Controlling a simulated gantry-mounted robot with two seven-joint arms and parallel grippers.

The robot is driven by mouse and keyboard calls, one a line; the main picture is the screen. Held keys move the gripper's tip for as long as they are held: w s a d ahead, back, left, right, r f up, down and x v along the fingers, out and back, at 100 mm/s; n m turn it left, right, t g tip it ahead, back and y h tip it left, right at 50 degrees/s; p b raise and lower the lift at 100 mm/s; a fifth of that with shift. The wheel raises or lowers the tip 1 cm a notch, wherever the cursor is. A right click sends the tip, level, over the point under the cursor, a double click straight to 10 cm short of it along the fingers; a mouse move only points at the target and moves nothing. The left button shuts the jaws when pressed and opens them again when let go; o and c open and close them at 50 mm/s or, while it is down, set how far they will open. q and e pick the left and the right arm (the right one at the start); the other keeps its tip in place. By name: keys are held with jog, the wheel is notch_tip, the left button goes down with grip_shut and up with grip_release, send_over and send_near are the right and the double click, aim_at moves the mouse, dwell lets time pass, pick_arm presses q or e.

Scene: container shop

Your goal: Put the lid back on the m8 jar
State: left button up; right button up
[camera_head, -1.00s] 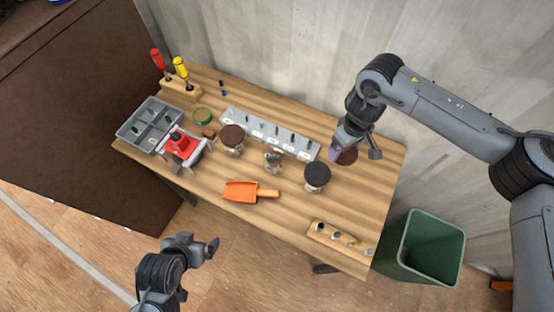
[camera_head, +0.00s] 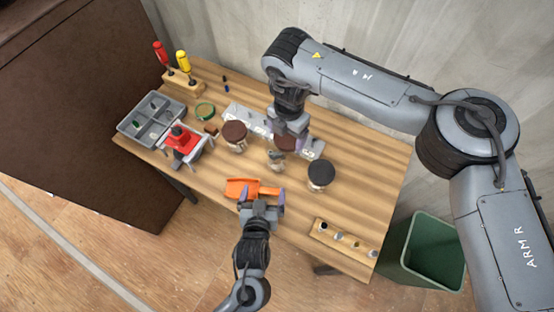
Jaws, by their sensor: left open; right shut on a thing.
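A brown round lid (camera_head: 284,144) is held in my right gripper (camera_head: 288,138), which is shut on it and points down over the middle of the bench. The open glass jar (camera_head: 277,160) stands just in front of and below the lid, partly hidden by it. I cannot tell if the lid touches the jar. No m8 label is legible.
A jar with a brown lid (camera_head: 234,133) stands left of the open jar, and a jar with a black lid (camera_head: 320,175) right. An orange scoop (camera_head: 236,187) lies in front.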

aim_at(275, 164)
pick_arm(q)
jog(key=shift+w+d+r+t+h, duration=0.15)
jog(key=shift+w+d+r, duration=0.25)
jog(key=shift+d, duration=0.15)
jog(key=shift+w+d+r+t+h, duration=0.15)
jog(key=shift+w+d+r, duration=0.2)
jog(key=shift+d, duration=0.15)
pick_arm(e)
jog(key=shift+s+a+r+n, duration=0.15)
jog(key=shift+a+r, duration=0.1)
jog(key=shift+a, duration=0.35)
jog(key=shift+w+a+r+n, duration=0.1)
jog(key=shift+a+r+n, duration=0.1)
jog(key=shift+a, duration=0.4)
pick_arm(q)
jog(key=shift+w+d+r+m, duration=0.15)
jog(key=shift+w+r+m, duration=0.15)
jog(key=shift+r, duration=0.1)
pick_arm(e)
jog(key=shift+a+r, duration=0.2)
jog(key=shift+a, duration=0.1)
pick_arm(q)
jog(key=x, duration=1.2)
jog(key=shift+r, duration=0.1)
jog(key=shift+d, duration=0.1)
jog(key=c, duration=1.4)
jog(key=shift+c, duration=0.2)
pick_arm(e)
jog(key=shift+f, duration=2.5)
jog(key=shift+f, duration=0.15)
